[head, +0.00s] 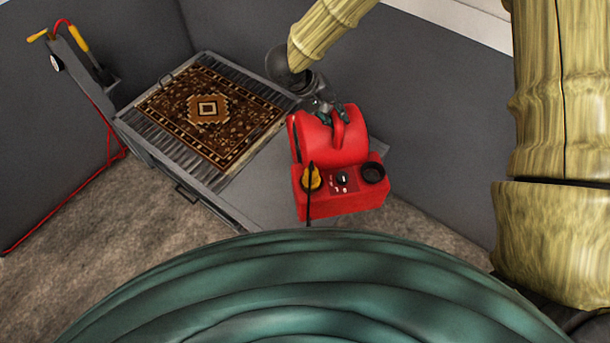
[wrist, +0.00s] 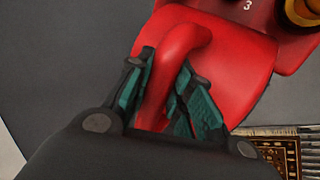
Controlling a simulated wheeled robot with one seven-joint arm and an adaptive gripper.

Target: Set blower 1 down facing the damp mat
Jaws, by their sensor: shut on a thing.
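The red blower (head: 335,160) has a top handle, a dark dial, a yellow part and a round black opening on its panel. My gripper (head: 331,116) is shut around that handle. In the wrist view the green-padded fingers (wrist: 170,95) sit on either side of the red handle (wrist: 178,60), and the blower's panel is partly cut off, with a figure 3 on it. The patterned brown mat (head: 210,112) lies flat on a slatted rack, to the left of the blower. The blower is over the plain grey end of the platform (head: 265,195); I cannot tell whether it touches.
The slatted metal rack (head: 130,118) has side handles. At the left stands a grey post with yellow-handled tools (head: 78,40) and a red hose (head: 60,208) trailing to the floor. Grey walls close in behind. Rough brown floor (head: 85,230) is open in front of the rack.

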